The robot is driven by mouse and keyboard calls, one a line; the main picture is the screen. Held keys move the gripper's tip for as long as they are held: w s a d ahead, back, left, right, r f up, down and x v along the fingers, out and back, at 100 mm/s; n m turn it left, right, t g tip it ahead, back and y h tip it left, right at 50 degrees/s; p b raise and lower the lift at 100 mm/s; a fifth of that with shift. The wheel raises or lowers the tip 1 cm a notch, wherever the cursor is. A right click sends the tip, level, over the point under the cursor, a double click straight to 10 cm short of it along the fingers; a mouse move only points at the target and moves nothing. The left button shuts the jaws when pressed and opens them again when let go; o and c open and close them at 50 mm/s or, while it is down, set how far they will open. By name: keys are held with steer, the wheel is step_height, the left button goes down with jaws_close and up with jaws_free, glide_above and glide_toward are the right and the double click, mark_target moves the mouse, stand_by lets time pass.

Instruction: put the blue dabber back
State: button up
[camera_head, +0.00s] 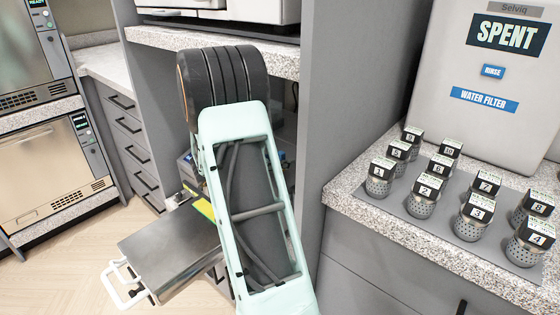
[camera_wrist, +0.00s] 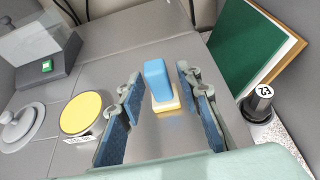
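The blue dabber (camera_wrist: 158,78), a blue block on a pale cream base, stands upright on a smooth grey surface (camera_wrist: 170,150) in the wrist view. My gripper (camera_wrist: 160,84) is open, its two blue-padded fingers to the left and right of the dabber. Gaps show on both sides, and I cannot tell how far beyond the fingertips it stands. Nothing is held. In the head view my own arm hides the gripper and the dabber.
In the wrist view, a round yellow-topped tin (camera_wrist: 82,113), a grey knobbed lid (camera_wrist: 18,125) and a device with a green button (camera_wrist: 47,66) lie left. A green wood-edged board (camera_wrist: 248,45) and a black labelled cylinder (camera_wrist: 258,103) stand right. Several numbered canisters (camera_head: 427,189) stand on the right counter.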

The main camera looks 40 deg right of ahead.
steer(key=p+v, duration=0.2)
steer(key=v, duration=1)
steer(key=shift+r, duration=0.25)
